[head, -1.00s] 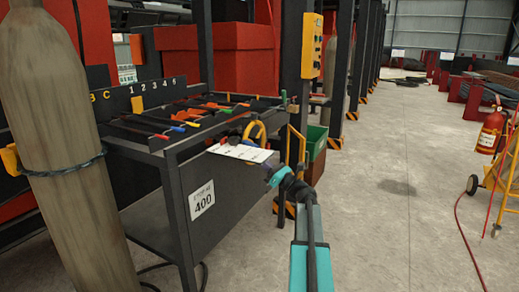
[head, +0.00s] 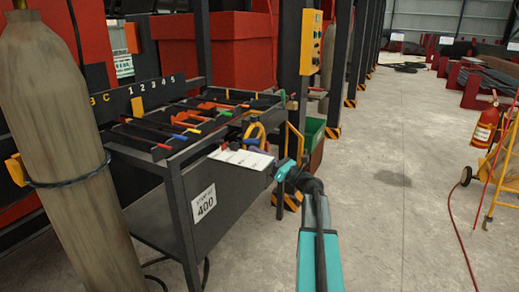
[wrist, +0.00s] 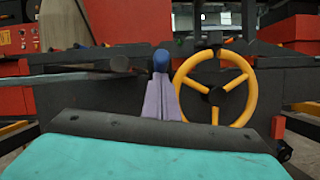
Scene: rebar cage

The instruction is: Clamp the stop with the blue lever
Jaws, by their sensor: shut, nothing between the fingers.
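A blue-topped lever (wrist: 160,60) stands upright in the wrist view, left of the yellow handwheel (wrist: 248,93). My gripper (wrist: 161,84) shows there as two lavender fingers pressed together, empty, pointing at the lever's blue top. The fingertips overlap its lower edge in the picture; I cannot tell whether they touch. The bench front carries a "STOP AT 400" sign (head: 204,203). I cannot pick out the stop itself with certainty.
The bench (head: 150,158) holds several dark bars with coloured ends. A gas cylinder (head: 50,110) stands at the left. A green bin (head: 314,135) and a dark post are behind my gripper.

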